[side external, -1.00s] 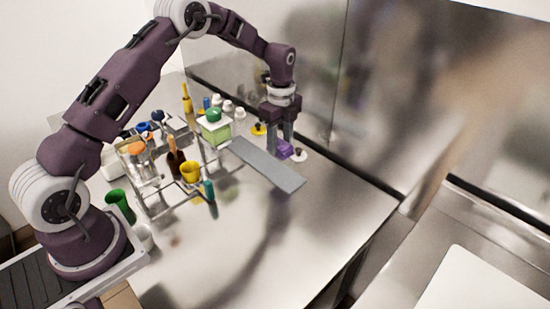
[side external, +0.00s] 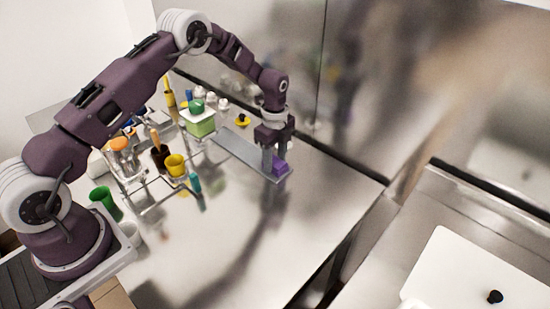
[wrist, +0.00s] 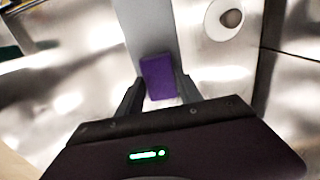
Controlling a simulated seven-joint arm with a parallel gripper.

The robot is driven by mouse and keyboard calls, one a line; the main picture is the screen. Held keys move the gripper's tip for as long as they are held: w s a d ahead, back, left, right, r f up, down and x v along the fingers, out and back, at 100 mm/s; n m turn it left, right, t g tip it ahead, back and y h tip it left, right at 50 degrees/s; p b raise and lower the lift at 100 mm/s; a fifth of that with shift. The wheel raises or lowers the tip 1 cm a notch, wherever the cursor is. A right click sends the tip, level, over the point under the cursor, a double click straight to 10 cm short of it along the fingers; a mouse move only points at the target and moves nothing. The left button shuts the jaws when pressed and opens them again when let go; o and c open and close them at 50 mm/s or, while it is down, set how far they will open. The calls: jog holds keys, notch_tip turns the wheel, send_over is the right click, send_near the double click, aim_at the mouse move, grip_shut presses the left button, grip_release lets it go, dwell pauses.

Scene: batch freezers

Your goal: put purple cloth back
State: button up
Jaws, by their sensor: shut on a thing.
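The purple cloth (side external: 280,168) is a small, block-like piece held between the fingers of my gripper (side external: 274,168). In the wrist view the purple cloth (wrist: 158,76) sits between the two dark fingers of my gripper (wrist: 161,92). A long flat grey strip (side external: 240,149) lies on the steel table, and the cloth is over its front right end. In the wrist view the grey strip (wrist: 146,28) runs away behind the cloth. I cannot tell whether the cloth touches the strip.
Left of the strip stand a green-lidded container (side external: 200,122), a yellow cup (side external: 175,165), a teal item (side external: 195,183) and a wire rack. A green cup (side external: 104,202) is near my base. A yellow piece with a black knob (side external: 242,120) lies behind. The table's front (side external: 270,255) is clear.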

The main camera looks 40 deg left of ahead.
jog(key=o, duration=1.2)
jog(key=shift+f, duration=0.1)
notch_tip(320, 180, up, 12)
jog(key=shift+r, duration=0.2)
notch_tip(320, 180, up, 11)
jog(key=n+t, duration=0.1)
jog(key=n, duration=0.3)
send_over(275, 162)
jog(key=s+d, duration=0.1)
jog(key=s, duration=0.4)
jog(key=s+d+r+n+t, duration=0.2)
jog(key=s+r+n, duration=0.2)
jog(key=s+r, duration=0.5)
jog(key=s+d+f+n+t, duration=0.1)
jog(key=s+n, duration=0.9)
jog(key=s, duration=1.1)
jog(key=shift+s+d+f+t, duration=0.2)
jog(key=shift+d+t, duration=0.05)
jog(key=shift+t, duration=0.55)
